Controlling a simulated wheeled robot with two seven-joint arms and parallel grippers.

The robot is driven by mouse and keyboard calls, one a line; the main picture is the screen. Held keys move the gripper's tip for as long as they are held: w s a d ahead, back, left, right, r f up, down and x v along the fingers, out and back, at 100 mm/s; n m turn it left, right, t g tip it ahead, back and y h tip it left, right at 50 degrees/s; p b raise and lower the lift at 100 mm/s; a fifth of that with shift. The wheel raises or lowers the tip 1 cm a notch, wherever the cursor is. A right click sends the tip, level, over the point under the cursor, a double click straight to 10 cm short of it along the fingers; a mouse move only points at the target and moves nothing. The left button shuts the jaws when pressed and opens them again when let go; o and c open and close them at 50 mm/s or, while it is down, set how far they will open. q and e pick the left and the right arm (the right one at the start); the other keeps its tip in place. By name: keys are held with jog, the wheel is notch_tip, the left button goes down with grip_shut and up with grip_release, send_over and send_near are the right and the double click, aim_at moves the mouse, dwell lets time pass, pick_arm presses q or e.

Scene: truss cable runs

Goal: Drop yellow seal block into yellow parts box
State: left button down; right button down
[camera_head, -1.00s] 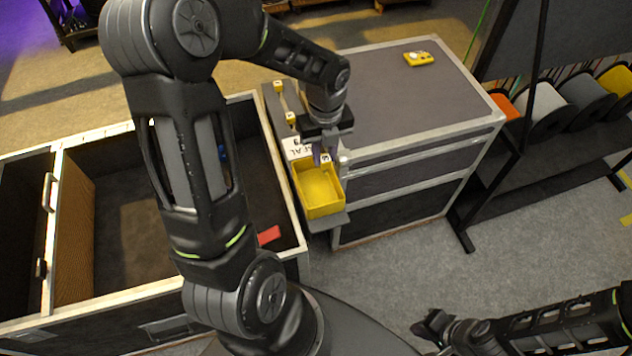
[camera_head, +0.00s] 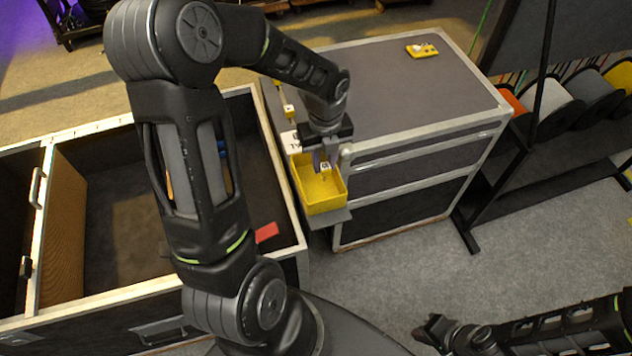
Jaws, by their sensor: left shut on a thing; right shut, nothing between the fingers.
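The yellow parts box (camera_head: 327,206) is an open tray on a small shelf at the side of the grey cabinet. My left gripper (camera_head: 324,164) points down over the box's far part. It is shut on the yellow seal block (camera_head: 325,167), a small piece with a pale, marked face, mostly hidden by the fingers. The block shows against the box's interior; I cannot tell its exact height. My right gripper (camera_head: 428,330) is shut and empty, low at the right over the floor.
The grey cabinet (camera_head: 400,85) has a yellow part (camera_head: 422,50) on its top. A large open crate (camera_head: 120,210) with a red piece (camera_head: 267,232) stands at left. Cable spools (camera_head: 553,105) hang on a rack at right. A white label (camera_head: 291,141) is behind the box.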

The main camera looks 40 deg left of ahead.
pick_arm(q)
jog(key=c, duration=1.1)
grip_release()
jog(key=shift+c, duration=0.2)
notch_tip(320, 180, up, 8)
jog(key=shift+f, duration=0.1)
